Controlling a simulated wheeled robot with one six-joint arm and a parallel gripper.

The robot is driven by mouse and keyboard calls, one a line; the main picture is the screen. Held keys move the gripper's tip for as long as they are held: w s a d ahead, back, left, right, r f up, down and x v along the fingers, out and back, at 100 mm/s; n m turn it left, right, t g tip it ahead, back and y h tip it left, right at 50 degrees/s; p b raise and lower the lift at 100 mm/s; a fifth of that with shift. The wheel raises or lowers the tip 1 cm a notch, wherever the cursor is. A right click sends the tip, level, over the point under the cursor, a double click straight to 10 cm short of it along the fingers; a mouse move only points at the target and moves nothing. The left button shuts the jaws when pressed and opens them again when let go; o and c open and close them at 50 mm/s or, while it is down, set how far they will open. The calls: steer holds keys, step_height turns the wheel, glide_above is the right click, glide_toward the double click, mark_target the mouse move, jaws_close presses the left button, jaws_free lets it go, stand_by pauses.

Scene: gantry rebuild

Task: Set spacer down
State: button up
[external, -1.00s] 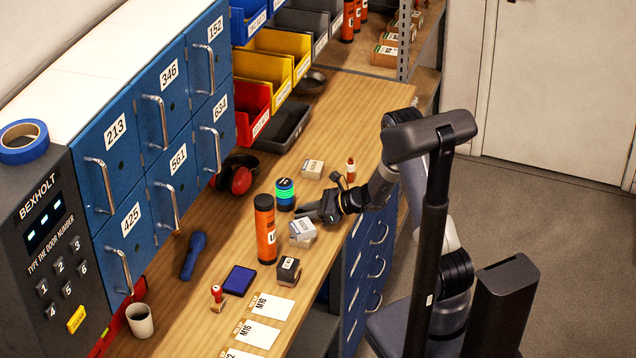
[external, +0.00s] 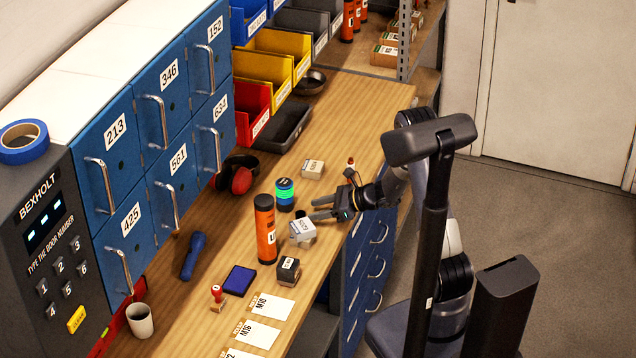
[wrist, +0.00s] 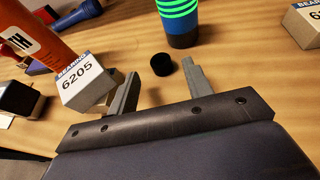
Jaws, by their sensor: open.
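A small black cylinder, which looks like the spacer (wrist: 161,65), stands on the wooden bench in the wrist view. It is just beyond and between my fingertips, apart from both. My gripper (wrist: 158,82) is open and empty, low over the bench. In the external view my gripper (external: 318,208) reaches in from the right, its two fingers spread.
A bearing box marked 6205 (wrist: 84,82) sits tilted close by my left finger. An orange tube (external: 265,232) and a green-banded canister (external: 285,195) stand beyond. Another bearing box (external: 312,169) lies further back. The bench (external: 345,115) is clear at the back right.

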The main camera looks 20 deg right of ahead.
steer(key=b+v, duration=0.1)
steer(key=v, duration=0.6)
steer(key=shift+d, duration=0.1)
steer(key=shift+o, duration=0.4)
steer(key=shift+s+d+r, duration=0.1)
steer(key=shift+s+d, duration=0.05)
steer(key=shift+s, duration=0.05)
steer(key=shift+d+r, duration=0.1)
